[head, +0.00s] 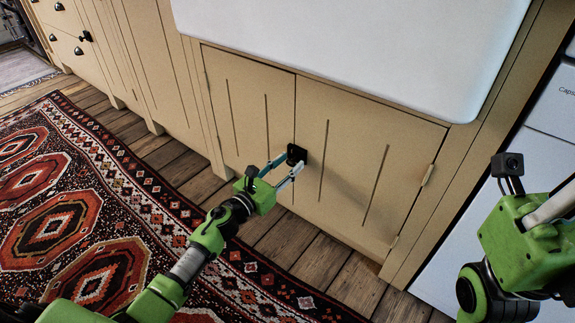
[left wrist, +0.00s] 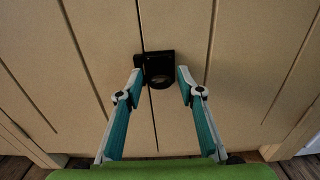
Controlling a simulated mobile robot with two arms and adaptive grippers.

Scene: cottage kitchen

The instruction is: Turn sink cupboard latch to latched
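The sink cupboard has two cream plank doors (head: 370,165) under the white sink, both closed. My left gripper (head: 294,168) is at the latch. Its fingertips (left wrist: 160,74) are apart, one on each side of the latch, with a small gap at the right; contact at the left is unclear. My right gripper is only partly in view at the right edge, its fingertips cut off.
The white sink (head: 350,45) overhangs the doors. A patterned red rug (head: 95,220) lies on the wooden floor (head: 310,255) at the left. A white appliance (head: 500,215) stands at the right. Drawers with dark handles (head: 75,45) are at the far left.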

